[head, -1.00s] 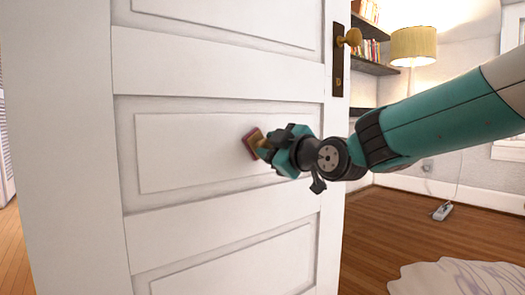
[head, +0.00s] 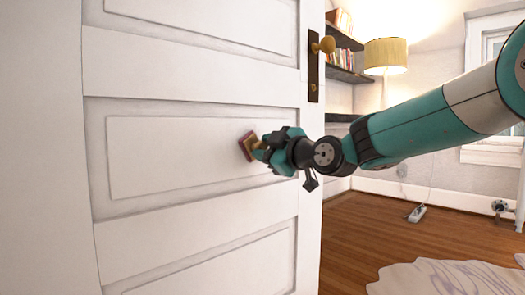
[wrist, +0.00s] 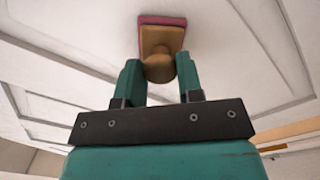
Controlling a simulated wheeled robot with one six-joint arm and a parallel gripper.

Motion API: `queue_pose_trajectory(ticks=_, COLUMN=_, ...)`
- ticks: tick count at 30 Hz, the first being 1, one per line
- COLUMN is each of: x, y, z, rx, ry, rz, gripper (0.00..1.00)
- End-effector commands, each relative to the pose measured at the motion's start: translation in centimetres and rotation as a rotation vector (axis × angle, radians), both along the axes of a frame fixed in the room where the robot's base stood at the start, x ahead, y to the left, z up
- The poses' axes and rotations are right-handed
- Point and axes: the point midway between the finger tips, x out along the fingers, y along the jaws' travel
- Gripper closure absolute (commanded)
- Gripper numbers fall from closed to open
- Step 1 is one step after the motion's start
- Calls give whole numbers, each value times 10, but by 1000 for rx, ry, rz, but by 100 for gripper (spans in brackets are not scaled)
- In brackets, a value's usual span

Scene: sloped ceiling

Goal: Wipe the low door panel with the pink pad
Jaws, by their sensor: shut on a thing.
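The pink pad (head: 245,147) has a tan backing and a round knob handle. My gripper (head: 264,147) is shut on the knob. In the wrist view the teal fingers (wrist: 160,72) hold the knob from both sides, and the pad's pink edge (wrist: 162,19) faces the door. The pad is at the white door's middle recessed panel (head: 165,150), right of that panel's centre. It looks to be against the surface, but I cannot tell for sure whether it touches. Another recessed panel (head: 225,268) lies below, partly cut off by the frame.
A brass knob on a dark plate (head: 314,75) is on the door's right edge. Beyond the door are shelves with books (head: 340,55), a lamp (head: 385,57), a power strip (head: 417,214) and a pale rug (head: 445,278). The wooden floor (head: 370,230) is mostly clear.

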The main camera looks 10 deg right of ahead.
Motion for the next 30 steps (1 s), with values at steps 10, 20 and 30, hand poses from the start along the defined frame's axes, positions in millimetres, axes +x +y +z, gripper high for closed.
queue_pose_trajectory(ticks=10, x=17, y=-29, z=-2, rx=-1, ry=-1, rz=-10, gripper=100)
queue_pose_trajectory(ticks=20, x=24, y=-39, z=0, rx=-1, ry=-1, rz=-4, gripper=100)
queue_pose_trajectory(ticks=30, x=40, y=-62, z=-1, rx=-2, ry=-1, rz=-5, gripper=100)
